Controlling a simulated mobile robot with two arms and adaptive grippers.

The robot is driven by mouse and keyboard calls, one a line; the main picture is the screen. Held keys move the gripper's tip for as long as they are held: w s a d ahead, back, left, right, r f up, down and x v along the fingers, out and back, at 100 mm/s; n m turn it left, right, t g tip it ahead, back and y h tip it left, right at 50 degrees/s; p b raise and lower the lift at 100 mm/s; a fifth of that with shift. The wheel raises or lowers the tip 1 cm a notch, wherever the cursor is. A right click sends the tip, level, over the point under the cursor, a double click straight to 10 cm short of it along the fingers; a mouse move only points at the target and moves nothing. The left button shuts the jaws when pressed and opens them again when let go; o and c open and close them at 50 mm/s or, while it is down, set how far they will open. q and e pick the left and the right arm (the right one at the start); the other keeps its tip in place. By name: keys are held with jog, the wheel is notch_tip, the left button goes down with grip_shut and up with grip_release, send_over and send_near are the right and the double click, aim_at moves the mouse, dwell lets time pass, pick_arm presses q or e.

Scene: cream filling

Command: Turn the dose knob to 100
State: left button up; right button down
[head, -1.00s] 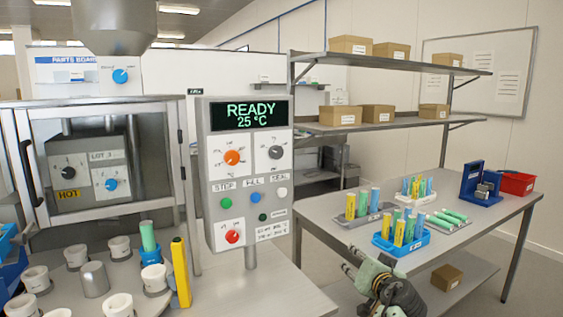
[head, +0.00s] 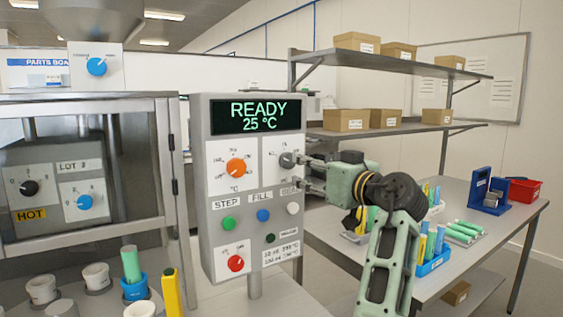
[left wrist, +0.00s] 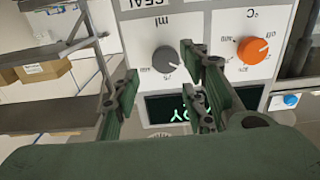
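The control panel (head: 253,200) stands in the middle of the head view, with a lit display (head: 257,115) reading READY 25 °C. The grey knob (head: 288,160) is at its upper right, beside an orange knob (head: 235,168) marked °C. In the left wrist view the grey knob (left wrist: 167,59) appears upside down under an "ml" label; its dial numbers are too small to read surely. My left gripper (head: 302,173) is at the panel's right edge by the grey knob. Its fingers (left wrist: 158,80) are apart and empty, with the knob appearing between them. My right gripper is not in view.
Step, fill and seal buttons and a red knob (head: 236,263) sit lower on the panel. A glass-fronted machine (head: 165,150) stands at left, with cups and a yellow marker (head: 171,292) before it. A table (head: 480,247) with tube racks is at right, under shelves of boxes.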

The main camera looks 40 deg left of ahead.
aim_at(287, 160)
pick_arm(q)
jog(key=p+x, duration=0.2)
jog(key=x, duration=0.5)
jog(key=shift+r, duration=0.2)
jog(key=shift+a, duration=0.2)
jog(key=c, duration=0.3)
jog(key=shift+s, duration=0.1)
jog(key=c, duration=0.7)
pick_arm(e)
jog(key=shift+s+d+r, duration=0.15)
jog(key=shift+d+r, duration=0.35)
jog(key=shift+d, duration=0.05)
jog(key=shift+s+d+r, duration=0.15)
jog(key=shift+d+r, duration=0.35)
